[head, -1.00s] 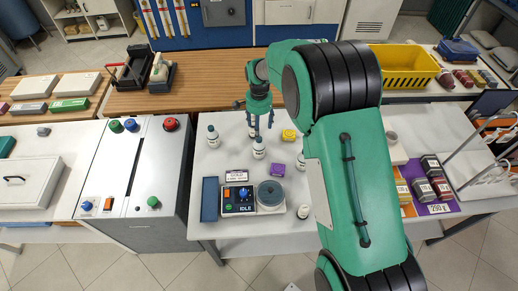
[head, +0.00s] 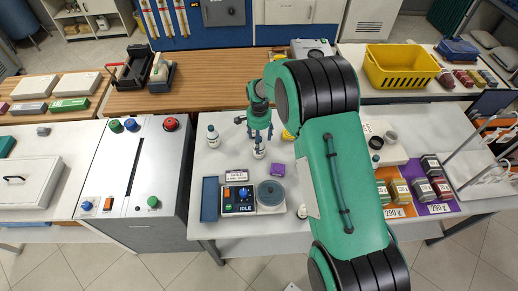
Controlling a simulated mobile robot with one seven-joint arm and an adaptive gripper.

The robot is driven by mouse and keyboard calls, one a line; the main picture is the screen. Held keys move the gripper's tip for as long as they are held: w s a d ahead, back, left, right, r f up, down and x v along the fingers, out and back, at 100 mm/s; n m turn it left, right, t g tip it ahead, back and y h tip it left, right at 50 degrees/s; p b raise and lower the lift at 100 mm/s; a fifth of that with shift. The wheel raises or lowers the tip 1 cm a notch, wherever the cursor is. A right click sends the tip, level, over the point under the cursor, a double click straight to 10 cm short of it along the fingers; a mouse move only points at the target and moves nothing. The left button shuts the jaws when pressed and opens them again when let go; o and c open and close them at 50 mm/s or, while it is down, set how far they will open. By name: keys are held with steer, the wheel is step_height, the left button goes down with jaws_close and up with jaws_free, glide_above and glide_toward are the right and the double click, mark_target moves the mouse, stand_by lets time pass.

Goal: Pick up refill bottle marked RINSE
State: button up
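Several small white bottles with dark caps stand on the white table. One bottle (head: 259,152) is directly below my gripper (head: 260,138), its upper part partly covered by the fingers. Another bottle (head: 213,136) stands to the left, and one (head: 302,211) shows at the edge of my arm near the table's front. Their labels are too small to read, so I cannot tell which is marked RINSE. My green gripper points down with its fingers spread, one on each side of the bottle's top. I cannot see whether they touch it.
A control box reading IDLE (head: 238,198), a round grey-topped device (head: 270,194), a blue tray (head: 210,199) and a purple block (head: 277,169) are in front of the gripper. A yellow block (head: 287,135) is partly hidden by my arm. A grey machine (head: 140,180) stands left.

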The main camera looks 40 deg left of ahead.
stand_by(0.3)
steer(key=shift+a+f, duration=0.1)
steer(key=shift+f, duration=2.45)
steer(key=shift+w, duration=0.1)
steer(key=c, duration=1.4)
steer(key=shift+c, duration=0.2)
steer(key=shift+r, duration=0.1)
steer(key=shift+r, duration=4.95)
